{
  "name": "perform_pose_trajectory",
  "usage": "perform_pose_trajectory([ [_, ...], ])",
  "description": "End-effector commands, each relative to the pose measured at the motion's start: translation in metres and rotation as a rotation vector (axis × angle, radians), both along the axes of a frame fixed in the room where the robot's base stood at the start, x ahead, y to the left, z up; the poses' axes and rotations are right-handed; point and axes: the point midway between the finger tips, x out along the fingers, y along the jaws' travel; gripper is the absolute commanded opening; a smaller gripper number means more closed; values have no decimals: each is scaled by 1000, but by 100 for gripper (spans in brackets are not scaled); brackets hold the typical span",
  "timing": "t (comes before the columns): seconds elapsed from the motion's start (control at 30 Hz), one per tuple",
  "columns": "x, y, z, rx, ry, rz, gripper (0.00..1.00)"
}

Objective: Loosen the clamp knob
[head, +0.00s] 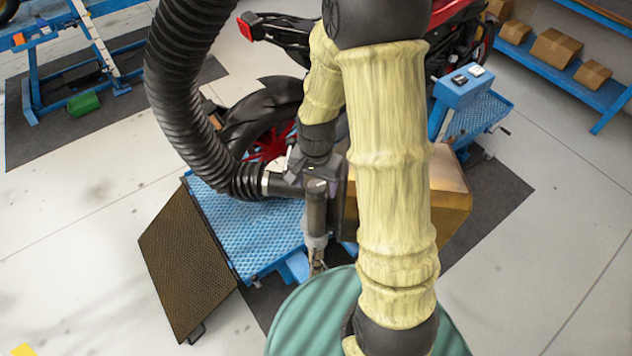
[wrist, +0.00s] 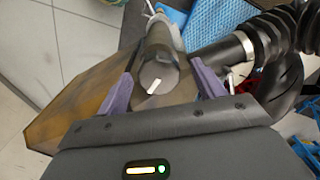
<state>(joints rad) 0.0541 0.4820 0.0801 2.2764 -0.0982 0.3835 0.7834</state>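The clamp knob (wrist: 150,68) is a dark grey round cylinder with a short white mark on its end face, in the middle of the wrist view. The mark lies at a slant. My gripper (wrist: 162,70) has its two purple fingers on either side of the knob, with a narrow gap seeming to show at each side, so it looks open around it. In the head view my gripper (head: 316,172) is over the blue lift beside the hose end; its fingers and the knob's face are hard to make out there.
A black ribbed hose (head: 180,95) hangs close to the left of my gripper. A cardboard box (head: 452,190) stands to the right. The motorcycle's rear wheel (head: 262,125) is behind. A brown ramp (head: 188,262) slopes off the blue lift platform (head: 245,232).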

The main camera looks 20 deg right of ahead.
Motion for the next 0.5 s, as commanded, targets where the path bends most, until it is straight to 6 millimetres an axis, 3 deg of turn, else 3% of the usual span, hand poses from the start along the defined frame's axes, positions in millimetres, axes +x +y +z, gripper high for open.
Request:
perform_pose_trajectory([
  [0.27, 0, 0, 1, 0, 1, -1, 68],
  [0.5, 1, 0, 19, 0, -3, -2, 68],
])
